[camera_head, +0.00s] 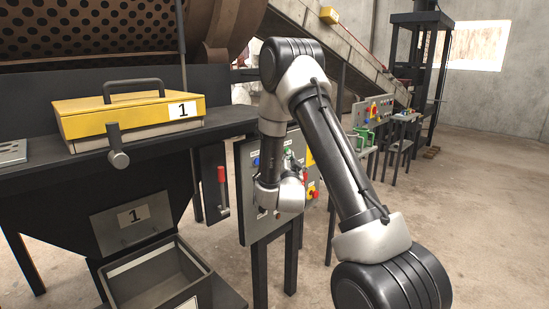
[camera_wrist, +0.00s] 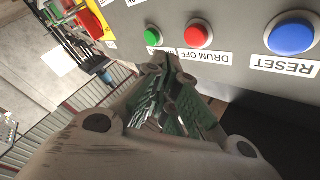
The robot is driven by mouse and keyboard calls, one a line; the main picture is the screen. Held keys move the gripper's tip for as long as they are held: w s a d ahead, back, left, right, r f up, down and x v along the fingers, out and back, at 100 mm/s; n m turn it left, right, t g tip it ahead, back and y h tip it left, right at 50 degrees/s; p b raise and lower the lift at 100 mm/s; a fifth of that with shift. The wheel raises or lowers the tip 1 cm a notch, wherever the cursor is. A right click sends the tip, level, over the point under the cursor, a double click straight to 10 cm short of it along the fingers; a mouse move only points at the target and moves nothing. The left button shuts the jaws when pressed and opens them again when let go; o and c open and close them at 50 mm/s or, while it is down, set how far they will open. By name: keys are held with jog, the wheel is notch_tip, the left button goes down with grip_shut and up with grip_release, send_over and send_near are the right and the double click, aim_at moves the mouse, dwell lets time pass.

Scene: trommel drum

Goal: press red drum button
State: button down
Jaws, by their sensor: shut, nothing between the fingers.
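The red drum button (camera_wrist: 198,36) is in the wrist view, on a grey control panel (camera_wrist: 232,15), with an upside-down "DRUM OFF" label below it in the picture. A smaller green button (camera_wrist: 152,37) is to its left and a large blue RESET button (camera_wrist: 291,34) to its right. My gripper (camera_wrist: 168,60) is shut and empty. Its tips appear just below and between the green and red buttons; whether they touch the panel I cannot tell. In the head view my arm covers much of the panel (camera_head: 246,212), and the red drum button cannot be made out.
A red emergency knob (camera_head: 313,192) is at the panel's right edge. A yellow lidded box (camera_head: 85,118) marked 1 is on the dark bench to the left, above a grey bin (camera_head: 155,280). A red-handled lever (camera_head: 221,178) hangs beside the panel. Open floor is at right.

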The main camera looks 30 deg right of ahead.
jog(key=s, duration=0.1)
jog(key=s+d, duration=0.1)
jog(key=shift+s, duration=0.3)
jog(key=shift+f, duration=0.1)
dwell(0.6)
jog(key=s+a+f+n+g+y, duration=0.15)
jog(key=f+g, duration=0.25)
jog(key=f, duration=0.4)
jog(key=s+a+f+n+g+y, duration=0.1)
jog(key=a+f+n+g+y, duration=0.15)
jog(key=f, duration=0.45)
jog(key=s+a+n+g+y, duration=0.2)
jog(key=s+a+g+y, duration=0.15)
jog(key=s+g, duration=0.2)
jog(key=s+a+r+n, duration=0.1)
jog(key=s+r+n, duration=0.2)
jog(key=s+r, duration=1)
jog(key=s+a+r+n+g, duration=0.1)
jog(key=s+a+r+n, duration=0.1)
jog(key=s+r, duration=1)
jog(key=s+n, duration=0.1)
jog(key=s, duration=0.4)
jog(key=shift+s+r+y, duration=0.15)
jog(key=shift+r+y, duration=0.2)
jog(key=shift+r, duration=0.05)
